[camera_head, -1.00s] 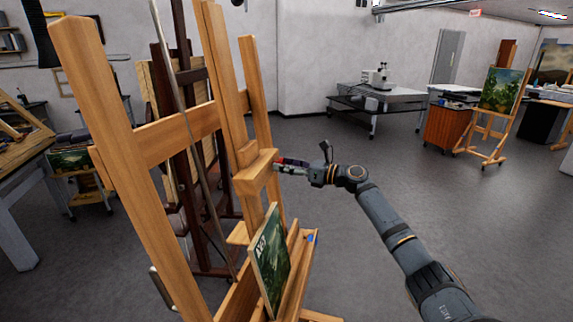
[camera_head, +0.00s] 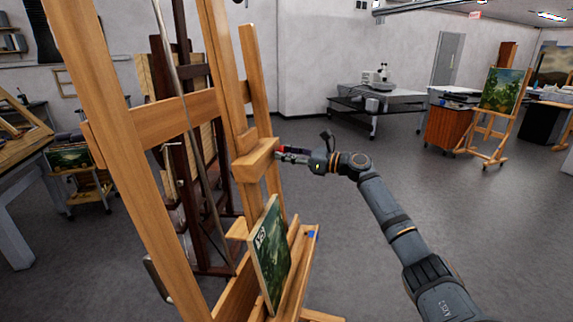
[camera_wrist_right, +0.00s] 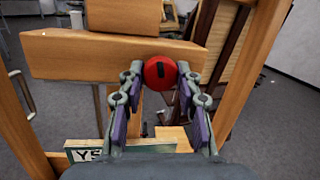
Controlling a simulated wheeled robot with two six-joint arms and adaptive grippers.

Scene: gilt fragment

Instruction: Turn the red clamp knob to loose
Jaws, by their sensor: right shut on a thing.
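The red clamp knob (camera_wrist_right: 160,73) sits at the end of the easel's wooden clamp block (camera_wrist_right: 85,55), with a dark mark on its face standing nearly upright. In the head view only a bit of red knob (camera_head: 281,149) shows beside the clamp block (camera_head: 255,160). My right gripper (camera_wrist_right: 160,80) has its fingertips on both sides of the knob and is shut on it; it also shows in the head view (camera_head: 283,155), reaching in from the right. My left gripper is not in view.
A small green painting (camera_head: 270,255) stands on the easel's lower ledge under the clamp. The wooden easel's posts (camera_head: 110,130) rise on the left, with a darker easel behind. Open grey floor (camera_head: 480,220) lies to the right.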

